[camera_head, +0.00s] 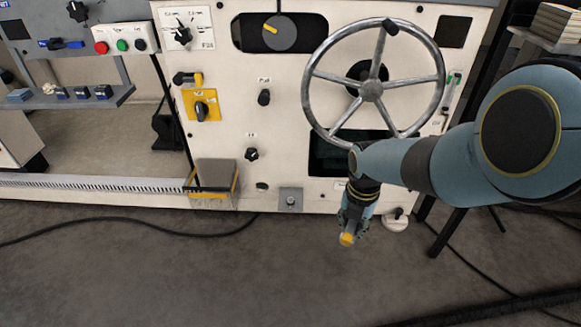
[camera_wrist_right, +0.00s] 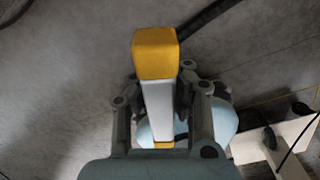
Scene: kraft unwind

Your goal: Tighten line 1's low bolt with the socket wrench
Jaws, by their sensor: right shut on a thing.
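My right gripper (camera_head: 357,212) is low in front of the white machine, below the handwheel. It is shut on the socket wrench (camera_head: 347,239), whose yellow end points down toward the floor. In the right wrist view the wrench (camera_wrist_right: 156,55) shows as a bar with a yellow end and a pale shaft between the two fingers (camera_wrist_right: 160,100). Its socket end cannot be made out. What looks like the low bolt (camera_head: 290,201) sits on a small grey plate at the machine's bottom edge, left of my right gripper and apart from it. My left gripper is not in view.
A large metal handwheel (camera_head: 371,91) stands out from the machine front above my gripper. A box with yellow edges (camera_head: 213,178) juts out left of the bolt. A black cable (camera_head: 130,222) lies on the floor.

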